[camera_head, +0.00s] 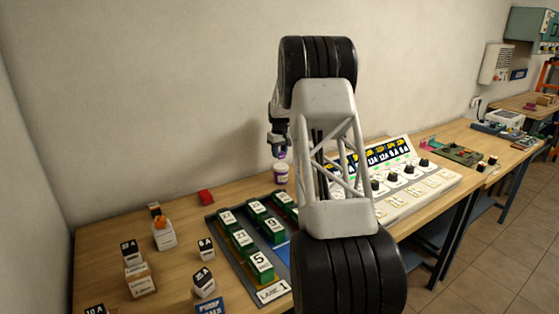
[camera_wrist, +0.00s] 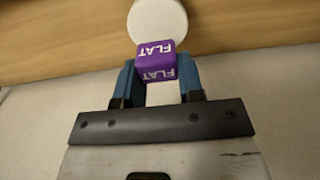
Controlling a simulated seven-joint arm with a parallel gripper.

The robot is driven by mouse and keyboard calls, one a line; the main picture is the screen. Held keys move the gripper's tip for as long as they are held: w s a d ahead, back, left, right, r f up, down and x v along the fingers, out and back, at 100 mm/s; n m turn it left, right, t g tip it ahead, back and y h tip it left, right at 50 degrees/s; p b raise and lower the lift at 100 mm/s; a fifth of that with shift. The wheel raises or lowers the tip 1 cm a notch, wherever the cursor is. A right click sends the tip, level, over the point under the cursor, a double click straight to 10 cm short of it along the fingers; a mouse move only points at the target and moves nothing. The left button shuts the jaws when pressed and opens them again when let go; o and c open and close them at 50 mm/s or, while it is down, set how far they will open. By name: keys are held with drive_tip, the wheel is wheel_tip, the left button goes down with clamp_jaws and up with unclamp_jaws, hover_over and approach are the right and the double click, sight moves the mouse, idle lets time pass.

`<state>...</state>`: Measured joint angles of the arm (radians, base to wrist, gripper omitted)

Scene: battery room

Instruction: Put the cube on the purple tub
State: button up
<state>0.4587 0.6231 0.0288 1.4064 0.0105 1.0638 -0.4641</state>
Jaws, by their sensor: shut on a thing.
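The cube (camera_wrist: 156,72) is purple with white "FLAT" lettering. My gripper (camera_wrist: 157,78) is shut on it, with one blue finger on each side. In the wrist view the cube overlaps the lower edge of a round white lid (camera_wrist: 157,18). In the head view my gripper (camera_head: 280,152) points down at the back of the bench. The purple tub (camera_head: 281,175), white with a purple band, stands just below the held cube. The cube is small and dark there, and I cannot tell whether it touches the lid.
A tray of green numbered blocks (camera_head: 259,263) lies in front of the tub. A white panel with black knobs (camera_head: 409,172) stands to the right. A red object (camera_head: 206,197) and several labelled blocks sit to the left. My arm hides the middle of the bench.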

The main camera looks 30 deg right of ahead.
sight(280, 159)
drive_tip(key=shift+f, duration=1.75)
drive_tip(key=shift+f, duration=0.1)
drive_tip(key=o, duration=0.9)
wheel_tip(280, 159, up, 12)
drive_tip(key=shift+s+r, duration=0.1)
drive_tip(key=shift+s, duration=0.05)
drive_tip(key=shift+a, duration=0.1)
